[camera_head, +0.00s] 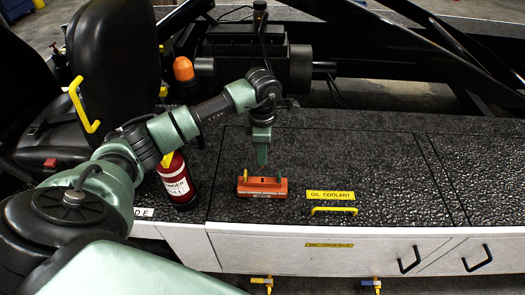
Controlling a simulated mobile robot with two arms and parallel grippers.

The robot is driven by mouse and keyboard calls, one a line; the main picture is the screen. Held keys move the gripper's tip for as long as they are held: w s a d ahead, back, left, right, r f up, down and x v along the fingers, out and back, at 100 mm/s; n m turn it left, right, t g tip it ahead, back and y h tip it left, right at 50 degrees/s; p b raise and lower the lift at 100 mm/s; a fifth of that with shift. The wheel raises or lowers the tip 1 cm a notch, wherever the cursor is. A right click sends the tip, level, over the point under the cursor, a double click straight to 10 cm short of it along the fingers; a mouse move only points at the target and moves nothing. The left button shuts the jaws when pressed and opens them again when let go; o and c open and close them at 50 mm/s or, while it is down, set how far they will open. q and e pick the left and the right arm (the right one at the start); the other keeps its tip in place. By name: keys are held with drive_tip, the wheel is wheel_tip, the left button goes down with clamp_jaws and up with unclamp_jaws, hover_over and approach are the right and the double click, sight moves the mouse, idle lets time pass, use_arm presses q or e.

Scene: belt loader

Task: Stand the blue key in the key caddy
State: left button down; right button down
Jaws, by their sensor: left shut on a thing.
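An orange-red block (262,187), which looks like the key caddy, sits on the black textured deck. My left gripper (262,164) points straight down just above the middle of the block. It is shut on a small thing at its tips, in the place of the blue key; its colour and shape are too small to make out. I cannot tell whether that thing touches the caddy or is inside it. My right gripper is not in view.
A red extinguisher (177,182) stands on the deck left of the caddy. A yellow handle (334,210) and a yellow "OIL COOLANT" label (330,195) lie to the right. A black seat (112,65) is at the left. The deck right of the caddy is mostly clear.

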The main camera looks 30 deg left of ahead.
use_arm(q)
wheel_tip(320, 180, down, 4)
drive_tip(key=b, duration=0.4)
drive_tip(key=shift+f, duration=0.2)
drive_tip(key=shift+f+b, duration=0.55)
drive_tip(key=shift+f, duration=0.15)
drive_tip(key=shift+b, duration=0.55)
idle(1.1)
drive_tip(key=shift+f+b, duration=0.75)
drive_tip(key=shift+f, duration=0.05)
drive_tip(key=shift+d+f, duration=0.1)
drive_tip(key=shift+f, duration=0.05)
